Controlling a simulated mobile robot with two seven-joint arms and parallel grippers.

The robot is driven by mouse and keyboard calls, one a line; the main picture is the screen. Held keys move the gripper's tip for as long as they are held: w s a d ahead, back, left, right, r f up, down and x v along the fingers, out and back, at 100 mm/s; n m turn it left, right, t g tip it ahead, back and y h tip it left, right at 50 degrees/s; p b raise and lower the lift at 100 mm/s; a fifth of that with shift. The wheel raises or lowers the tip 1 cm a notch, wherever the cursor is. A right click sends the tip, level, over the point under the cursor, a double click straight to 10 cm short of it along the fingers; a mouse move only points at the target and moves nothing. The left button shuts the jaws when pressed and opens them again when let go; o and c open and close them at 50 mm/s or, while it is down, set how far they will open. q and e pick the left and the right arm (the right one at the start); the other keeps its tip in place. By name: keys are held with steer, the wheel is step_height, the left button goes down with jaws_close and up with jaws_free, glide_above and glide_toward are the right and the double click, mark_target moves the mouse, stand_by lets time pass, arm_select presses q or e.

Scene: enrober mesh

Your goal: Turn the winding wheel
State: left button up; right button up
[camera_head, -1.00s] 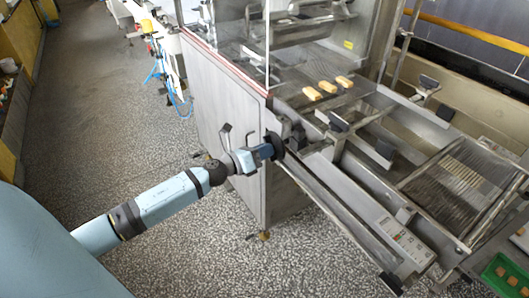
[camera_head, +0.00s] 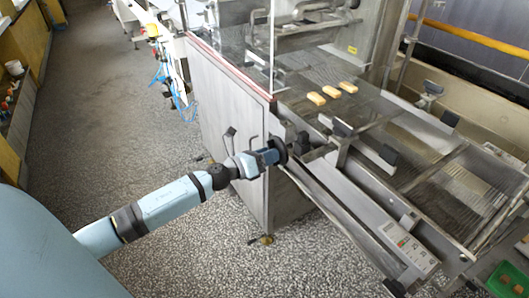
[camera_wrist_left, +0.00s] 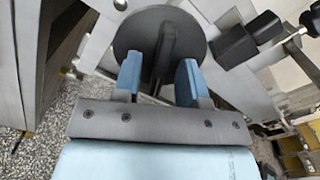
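The winding wheel (camera_wrist_left: 138,38) is a dark round disc with a raised bar across its middle, seen face-on in the left wrist view. In the head view the wheel (camera_head: 281,148) shows nearly edge-on at the machine's near side. My left gripper (camera_wrist_left: 160,68) is open at the wheel, with one blue finger on either side of the bar. Gaps show between the fingers and the bar; whether a fingertip touches the disc I cannot tell. In the head view the left gripper (camera_head: 274,154) hides part of the wheel. My right gripper is not in view.
The steel machine cabinet (camera_head: 228,137) stands behind the wheel. A long rail (camera_head: 335,212) and a control panel (camera_head: 408,245) lie to the right. Several pale bars (camera_head: 331,92) rest on the mesh belt. Open speckled floor (camera_head: 110,130) lies to the left.

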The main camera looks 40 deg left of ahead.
arm_select(q)
steer(key=b+v, duration=0.1)
steer(key=v, duration=1.3)
steer(key=shift+b, duration=0.3)
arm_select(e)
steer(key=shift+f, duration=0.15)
arm_select(q)
steer(key=shift+w, duration=0.1)
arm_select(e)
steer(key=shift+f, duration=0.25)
arm_select(q)
steer(key=shift+f, duration=0.1)
